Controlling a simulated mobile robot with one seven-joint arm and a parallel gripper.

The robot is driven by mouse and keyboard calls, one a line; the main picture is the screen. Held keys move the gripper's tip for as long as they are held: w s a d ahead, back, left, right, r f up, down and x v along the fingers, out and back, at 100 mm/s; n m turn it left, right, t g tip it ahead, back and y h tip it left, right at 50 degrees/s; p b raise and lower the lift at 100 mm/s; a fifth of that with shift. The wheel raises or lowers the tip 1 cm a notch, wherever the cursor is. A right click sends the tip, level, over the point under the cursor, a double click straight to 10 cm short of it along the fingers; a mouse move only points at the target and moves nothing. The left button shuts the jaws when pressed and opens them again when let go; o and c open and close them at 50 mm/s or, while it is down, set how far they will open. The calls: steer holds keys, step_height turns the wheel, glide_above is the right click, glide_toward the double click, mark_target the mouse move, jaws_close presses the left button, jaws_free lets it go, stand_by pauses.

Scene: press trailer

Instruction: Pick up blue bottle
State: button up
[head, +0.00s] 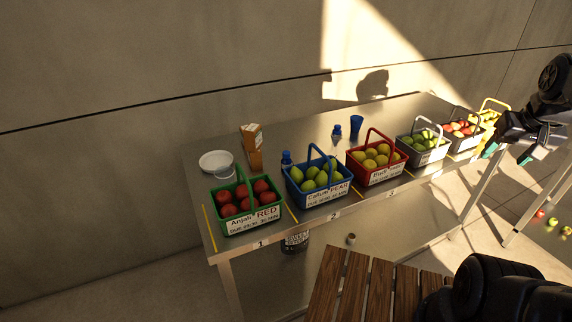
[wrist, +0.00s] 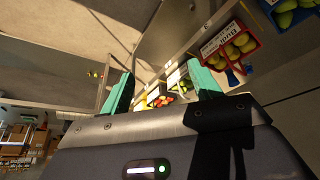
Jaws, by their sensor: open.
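Two small blue bottles stand on the metal table (head: 305,135) in the head view. One bottle (head: 287,158) is behind the blue basket and partly hidden by it. The other bottle (head: 336,134) stands farther right, behind the gap between the blue and red baskets, beside a blue cup (head: 356,126). My gripper (head: 511,152) is open and empty at the far right, near the yellow basket and well away from both bottles. The wrist view also shows its spread teal fingers (wrist: 160,76). A small blue object (wrist: 232,76) by the red basket there is too unclear to name.
A row of fruit baskets lines the table's front edge: green (head: 246,206), blue (head: 320,178), red (head: 376,158), grey (head: 422,148) and others. A white bowl (head: 216,161) and a carton (head: 251,147) stand behind, left. A wooden slatted surface (head: 358,290) is in front.

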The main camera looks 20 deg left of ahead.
step_height(320, 180, up, 6)
steer(key=f, duration=0.1)
steer(key=w+a+r+n, duration=0.1)
steer(key=w+a+r, duration=0.2)
steer(key=w+a, duration=0.45)
steer(key=w+a+r, duration=0.2)
steer(key=w+a, duration=0.5)
steer(key=a, duration=0.1)
steer(key=n, duration=0.1)
glide_above(286, 159)
steer(key=s, duration=0.3)
step_height(286, 159, down, 30)
steer(key=shift+y, duration=0.4)
steer(key=shift+d+x, duration=0.1)
steer(key=shift+x, duration=2.7)
steer(key=shift+d+x, duration=0.15)
steer(key=shift+x, duration=2.65)
steer(key=shift+s, duration=0.1)
steer(key=c, duration=1.1)
